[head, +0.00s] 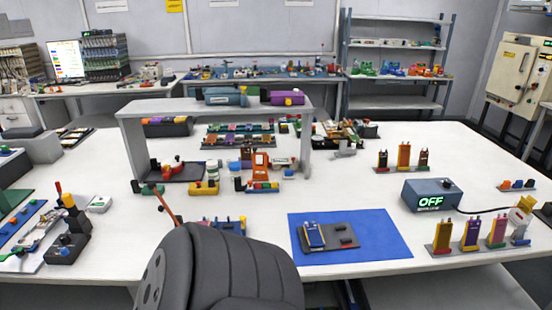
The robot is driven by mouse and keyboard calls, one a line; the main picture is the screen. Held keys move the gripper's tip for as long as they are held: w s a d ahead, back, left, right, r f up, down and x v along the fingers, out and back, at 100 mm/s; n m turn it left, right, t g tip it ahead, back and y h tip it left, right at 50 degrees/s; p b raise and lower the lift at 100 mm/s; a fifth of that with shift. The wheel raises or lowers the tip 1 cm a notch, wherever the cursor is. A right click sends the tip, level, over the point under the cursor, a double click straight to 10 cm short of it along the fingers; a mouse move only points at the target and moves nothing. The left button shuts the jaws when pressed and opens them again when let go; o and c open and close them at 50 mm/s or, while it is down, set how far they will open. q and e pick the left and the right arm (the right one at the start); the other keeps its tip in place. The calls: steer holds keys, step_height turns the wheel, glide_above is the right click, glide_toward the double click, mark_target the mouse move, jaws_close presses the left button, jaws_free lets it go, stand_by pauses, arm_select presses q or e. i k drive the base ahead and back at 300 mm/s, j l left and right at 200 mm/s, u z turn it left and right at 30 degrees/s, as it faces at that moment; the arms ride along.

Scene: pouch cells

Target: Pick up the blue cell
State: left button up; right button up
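A blue cell (314,236) with a pale edge lies on a dark grey plate (330,247). The plate rests on a blue mat (385,232) near the front edge of the white table. Dark blocks sit beside the cell on the plate's right side. Neither of my grippers shows in the head view. Nothing is seen holding the cell.
A large dark rounded shape (225,270) blocks the front edge left of the mat. Right of it stand a blue box reading OFF (431,195) and a rack of several coloured cells (470,235). A raised shelf (215,106) spans the table's middle.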

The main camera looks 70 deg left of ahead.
mark_target(315, 238)
steer(key=u, duration=2)
